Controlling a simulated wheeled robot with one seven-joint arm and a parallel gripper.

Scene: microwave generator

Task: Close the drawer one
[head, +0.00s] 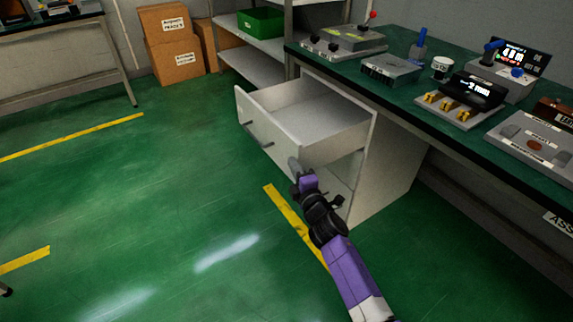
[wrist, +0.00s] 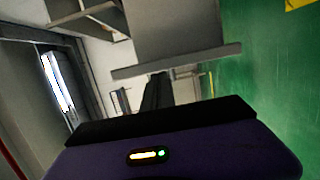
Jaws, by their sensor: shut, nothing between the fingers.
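The open drawer (head: 312,108) is the top one of a white cabinet (head: 390,165) under the workbench. It is pulled far out and looks empty inside. Its front panel (head: 262,130) faces left, with dark handles on it. My gripper (head: 294,165) is shut and empty, just in front of the lower right part of the drawer front. I cannot tell whether it touches the panel. In the wrist view my dark fingers (wrist: 157,92) point toward a pale panel with a wide ledge. The lower part of the cabinet is partly hidden by my arm.
The green-topped workbench (head: 400,75) carries several devices, including a display unit (head: 478,88) and a switch box (head: 345,38). A shelf with a green crate (head: 260,20) and cardboard boxes (head: 170,40) stand behind.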

